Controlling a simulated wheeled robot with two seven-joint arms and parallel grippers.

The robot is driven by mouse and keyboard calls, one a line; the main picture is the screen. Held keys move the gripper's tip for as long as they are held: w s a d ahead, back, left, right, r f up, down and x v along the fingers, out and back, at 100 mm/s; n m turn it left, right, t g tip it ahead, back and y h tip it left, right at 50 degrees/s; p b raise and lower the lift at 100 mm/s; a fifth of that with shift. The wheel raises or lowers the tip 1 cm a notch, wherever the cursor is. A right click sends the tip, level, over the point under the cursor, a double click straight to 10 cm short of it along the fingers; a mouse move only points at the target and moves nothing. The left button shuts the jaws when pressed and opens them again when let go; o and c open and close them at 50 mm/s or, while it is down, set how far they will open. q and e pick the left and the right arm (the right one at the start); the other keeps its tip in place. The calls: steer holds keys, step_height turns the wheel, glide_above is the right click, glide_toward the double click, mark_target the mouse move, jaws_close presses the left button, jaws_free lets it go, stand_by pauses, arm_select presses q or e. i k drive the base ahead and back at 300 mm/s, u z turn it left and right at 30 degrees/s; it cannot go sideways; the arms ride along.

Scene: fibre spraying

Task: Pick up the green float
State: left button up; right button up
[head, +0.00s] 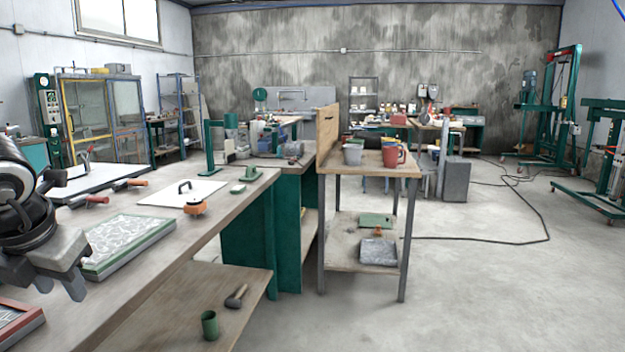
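A small green block-like tool with a raised grip, which looks like the green float (250,174), lies at the far right end of the long workbench (150,262). It is small in the picture, so its details are unclear. My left gripper (58,284) is at the lower left, above the near part of the bench. Its fingers point down, apart, with nothing seen between them. It is well away from the float. My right gripper is not in view.
A green-framed patterned panel (128,243) lies near my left gripper. A white board with a black handle (183,191) and an orange-topped tool (195,207) lie between gripper and float. A wooden cart (400,170) with cups stands right. Open floor (480,290) lies at the right.

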mark_target(249, 176)
steer(key=z, duration=0.15)
steer(key=i, duration=0.65)
steer(key=u, duration=0.65)
steer(key=i, duration=2.6)
steer(key=z, duration=0.75)
steer(key=i, duration=0.45)
steer(key=z, duration=0.15)
